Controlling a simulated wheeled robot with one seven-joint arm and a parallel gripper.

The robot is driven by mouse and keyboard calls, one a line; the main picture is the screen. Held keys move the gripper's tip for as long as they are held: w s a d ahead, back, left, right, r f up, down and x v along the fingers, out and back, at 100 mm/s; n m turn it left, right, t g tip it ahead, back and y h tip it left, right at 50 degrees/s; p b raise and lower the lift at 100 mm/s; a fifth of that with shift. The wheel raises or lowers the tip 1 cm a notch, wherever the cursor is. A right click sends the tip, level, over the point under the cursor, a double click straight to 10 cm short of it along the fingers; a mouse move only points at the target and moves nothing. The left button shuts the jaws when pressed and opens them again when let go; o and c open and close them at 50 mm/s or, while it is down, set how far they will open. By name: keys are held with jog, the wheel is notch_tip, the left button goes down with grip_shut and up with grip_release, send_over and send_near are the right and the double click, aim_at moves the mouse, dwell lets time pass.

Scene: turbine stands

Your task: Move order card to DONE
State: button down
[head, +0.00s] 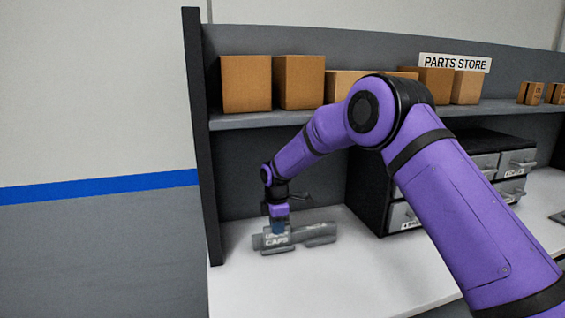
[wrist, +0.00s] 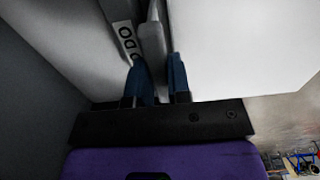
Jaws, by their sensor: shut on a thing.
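The order card (head: 274,241) is a grey piece with white lettering that includes CAPS, low at the left end of the white worktop in the head view. My gripper (head: 279,226) reaches down onto it from above. In the wrist view the two blue fingertips of my gripper (wrist: 160,75) are shut on the card (wrist: 154,42), which shows as a narrow pale grey piece. A label with the letters ODO (wrist: 127,40) is close beside it. A grey holder (head: 318,236) adjoins the card on the right; whether the card rests in it is unclear. No DONE marking is legible.
A dark upright panel (head: 201,140) closes the bench on the left. A dark drawer unit (head: 370,195) with grey drawers stands to the right. A shelf (head: 262,120) with several cardboard boxes, signed PARTS STORE (head: 455,63), runs above. The worktop (head: 345,275) in front is clear.

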jog(key=shift+r, duration=0.75)
dwell(0.6)
jog(key=shift+r, duration=0.75)
